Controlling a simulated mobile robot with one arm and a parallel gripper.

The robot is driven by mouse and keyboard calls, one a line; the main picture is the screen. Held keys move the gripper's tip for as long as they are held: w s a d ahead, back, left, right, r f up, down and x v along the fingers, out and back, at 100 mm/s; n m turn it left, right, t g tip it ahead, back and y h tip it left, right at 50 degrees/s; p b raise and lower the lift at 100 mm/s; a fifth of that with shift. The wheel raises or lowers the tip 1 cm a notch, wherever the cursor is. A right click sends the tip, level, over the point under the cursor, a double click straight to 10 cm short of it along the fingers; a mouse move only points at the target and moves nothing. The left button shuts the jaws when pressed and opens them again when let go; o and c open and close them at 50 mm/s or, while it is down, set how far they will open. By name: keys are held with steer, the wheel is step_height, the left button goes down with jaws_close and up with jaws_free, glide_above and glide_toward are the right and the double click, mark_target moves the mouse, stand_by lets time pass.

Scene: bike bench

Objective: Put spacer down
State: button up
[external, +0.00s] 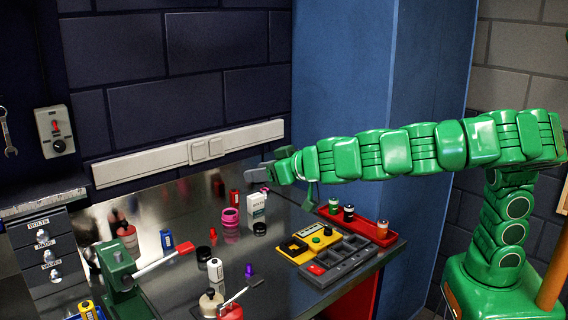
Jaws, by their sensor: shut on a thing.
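My gripper (258,173) is above the back part of the bench, over the white box, at the end of the green arm reaching in from the right. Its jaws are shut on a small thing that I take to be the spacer. The spacer is too small and too hidden by the fingers to make out clearly. The dark, shiny bench top (188,200) lies below the gripper, with a visible gap between them.
A white box (256,208), pink rings (230,218) and a red bottle (234,197) stand beneath the gripper.

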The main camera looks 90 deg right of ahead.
step_height(320, 180, up, 2)
steer(key=m+g+h, duration=0.1)
steer(key=m+h, duration=0.1)
glide_above(276, 296)
steer(key=w+d, duration=0.1)
steer(key=d, duration=0.1)
steer(key=shift+s+a+r+m+g+h, duration=0.5)
steer(key=shift+s+a+r+m+g, duration=0.15)
steer(key=shift+a+r, duration=0.4)
steer(key=shift+w+d+f, duration=0.1)
steer(key=shift+d+f, duration=0.05)
steer(key=shift+f, duration=2.35)
step_height(276, 296, down, 28)
steer(key=shift+r, duration=0.25)
steer(key=shift+f, duration=0.1)
steer(key=o, duration=1.1)
steer(key=shift+c, duration=0.2)
steer(key=shift+f, duration=0.15)
